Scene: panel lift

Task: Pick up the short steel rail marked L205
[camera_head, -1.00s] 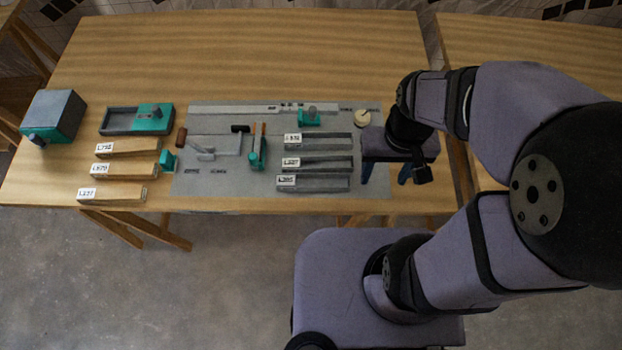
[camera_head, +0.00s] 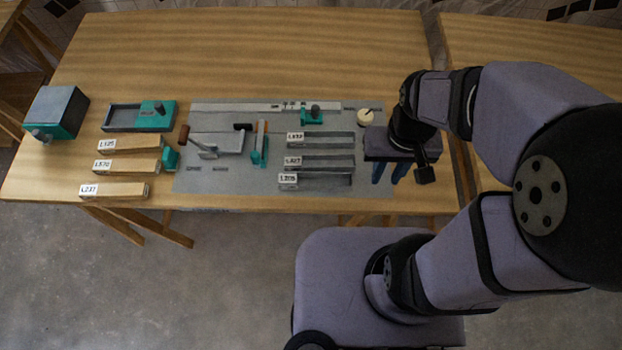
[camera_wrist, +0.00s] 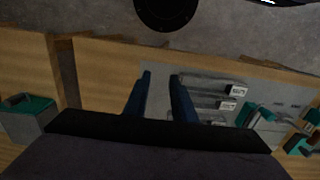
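The short steel rail marked L205 (camera_head: 325,182) lies on the grey mat, the front one of three grey rails, its white label at its left end. It appears in the wrist view (camera_wrist: 207,84) as the rail nearest the table's front edge. My gripper (camera_head: 388,181) is right of the rail's right end, apart from it. In the wrist view my two blue fingers (camera_wrist: 161,76) have a narrow gap between them with nothing in it. My gripper is partly open and empty.
Two similar labelled rails (camera_head: 330,162) (camera_head: 333,140) lie just behind. A teal-handled tool (camera_head: 260,146), a teal block (camera_head: 312,116) and a cream round piece (camera_head: 365,117) are on the mat (camera_head: 230,187). Wooden bars (camera_head: 125,190) lie left. The table's front edge is close.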

